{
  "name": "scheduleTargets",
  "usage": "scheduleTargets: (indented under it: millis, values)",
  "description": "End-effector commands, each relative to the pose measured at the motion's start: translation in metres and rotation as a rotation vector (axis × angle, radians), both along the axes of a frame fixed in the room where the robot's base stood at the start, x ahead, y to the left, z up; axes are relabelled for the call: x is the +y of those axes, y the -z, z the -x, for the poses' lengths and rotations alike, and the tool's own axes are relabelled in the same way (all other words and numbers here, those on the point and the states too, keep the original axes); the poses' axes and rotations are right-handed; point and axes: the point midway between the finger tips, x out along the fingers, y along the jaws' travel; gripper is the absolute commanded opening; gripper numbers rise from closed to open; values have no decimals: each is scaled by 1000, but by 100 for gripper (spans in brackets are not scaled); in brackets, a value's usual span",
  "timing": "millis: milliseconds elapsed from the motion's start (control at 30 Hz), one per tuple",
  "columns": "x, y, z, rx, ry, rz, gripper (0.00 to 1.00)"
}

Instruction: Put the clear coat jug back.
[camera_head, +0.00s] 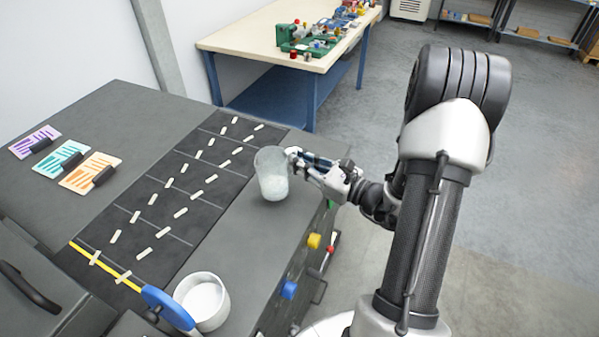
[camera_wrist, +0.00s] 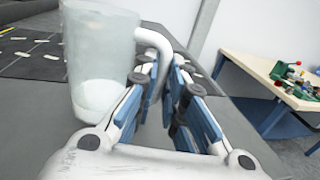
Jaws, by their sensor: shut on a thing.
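The clear coat jug (camera_head: 272,176) is a translucent vessel with whitish contents low inside. It is upright at the right edge of the dark bench top (camera_head: 226,238); I cannot tell whether its base touches the surface. My gripper (camera_head: 301,160) comes from the right and is shut on the jug's handle. In the wrist view the jug (camera_wrist: 100,48) fills the upper left, and its white curved handle (camera_wrist: 152,40) runs down between the blue-padded fingers of my gripper (camera_wrist: 166,82). The lower end of the handle is hidden by the fingers.
A white pot (camera_head: 215,318) with white contents stands at the bench's near edge beside a blue disc (camera_head: 167,307). A black mat (camera_head: 150,205) bears several pale strips. Coloured sample cards (camera_head: 90,173) lie left. A cream-topped table (camera_head: 245,34) stands behind.

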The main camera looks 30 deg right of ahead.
Motion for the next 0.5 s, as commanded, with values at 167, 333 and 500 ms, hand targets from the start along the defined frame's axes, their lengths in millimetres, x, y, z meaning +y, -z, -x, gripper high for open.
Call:
scheduleTargets:
  millis: [167,333,500]
  values:
    - [0,29,0,1,0,-3,0]
    - [0,30,0,-1,0,-1,0]
    - [0,32,0,-1,0,-1,0]
